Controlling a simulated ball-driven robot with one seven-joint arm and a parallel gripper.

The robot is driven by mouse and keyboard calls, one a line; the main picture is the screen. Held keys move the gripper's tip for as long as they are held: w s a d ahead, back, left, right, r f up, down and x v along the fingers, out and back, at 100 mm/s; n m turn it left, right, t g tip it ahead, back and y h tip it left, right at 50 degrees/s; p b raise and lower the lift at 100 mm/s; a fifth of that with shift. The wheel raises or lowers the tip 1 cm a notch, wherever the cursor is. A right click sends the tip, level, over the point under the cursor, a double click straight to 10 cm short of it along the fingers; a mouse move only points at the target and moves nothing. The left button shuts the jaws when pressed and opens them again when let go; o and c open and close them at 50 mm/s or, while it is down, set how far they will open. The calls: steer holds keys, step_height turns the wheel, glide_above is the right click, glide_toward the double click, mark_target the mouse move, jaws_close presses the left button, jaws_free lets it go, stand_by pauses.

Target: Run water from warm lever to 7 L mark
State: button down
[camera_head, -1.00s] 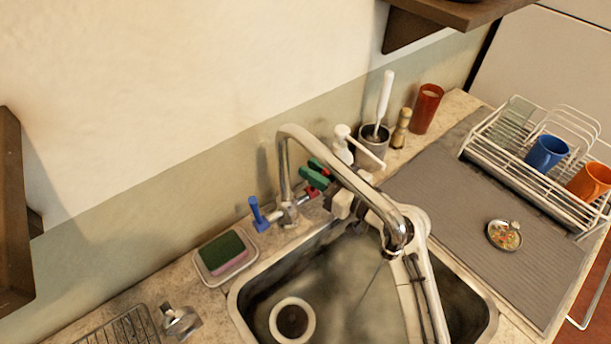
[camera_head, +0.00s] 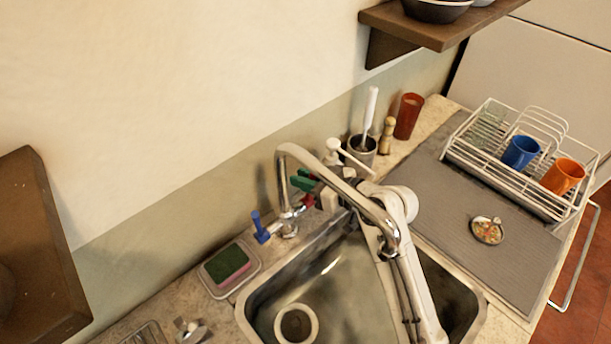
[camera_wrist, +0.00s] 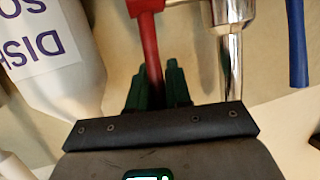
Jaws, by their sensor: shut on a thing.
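The tap has a tall curved metal spout (camera_head: 340,183) arching over the steel sink (camera_head: 340,262). Its red lever (camera_wrist: 146,35) lies between the green fingers of my gripper (camera_wrist: 158,88), which is shut on it. In the head view the green fingers (camera_head: 305,181) show behind the spout, by the tap's base, partly hidden by my arm. The blue lever (camera_head: 259,230) stands free on the left of the tap. No stream is clear below the spout tip, where my arm covers part of the view. I can make out no litre marks.
A ring-shaped drain (camera_head: 296,325) lies in the sink. A sponge dish (camera_head: 231,268) sits left of it. A white soap bottle (camera_wrist: 50,65) stands close beside my gripper. A dish rack (camera_head: 520,165) with mugs stands at right. Wall shelves (camera_head: 440,30) overhang.

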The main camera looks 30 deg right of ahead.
steer(key=c, duration=1.1)
jaws_free()
steer(key=shift+c, duration=0.2)
steer(key=shift+f, duration=0.1)
